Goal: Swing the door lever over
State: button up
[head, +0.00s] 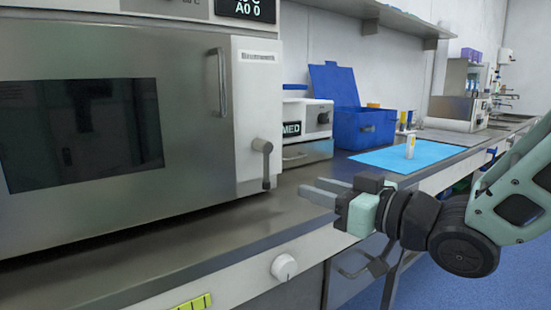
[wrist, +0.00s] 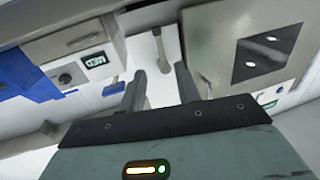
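The door lever (head: 265,165) is a grey handle on the white right-hand panel of the steel oven (head: 200,180). In the head view it hangs straight down from its round pivot. My gripper (head: 320,192) is to the right of the lever and a little lower, apart from it. Its two fingers are spread with nothing between them. In the wrist view, which is turned upside down, the lever (wrist: 160,48) shows beyond the gap between the open fingertips (wrist: 160,70). The oven door with its dark window is shut.
A vertical bar handle (head: 221,82) stands out from the door above the lever. A white MED device (head: 305,120) and a blue open box (head: 362,127) stand behind on the steel counter. A blue mat (head: 375,157) lies farther right. A white knob (head: 284,267) is on the counter's front.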

aim_at(268, 174)
jog(key=x, duration=1)
jog(key=shift+w+a+f, duration=0.15)
jog(key=shift+w+a, duration=0.05)
jog(key=shift+a, duration=0.05)
grip_shut()
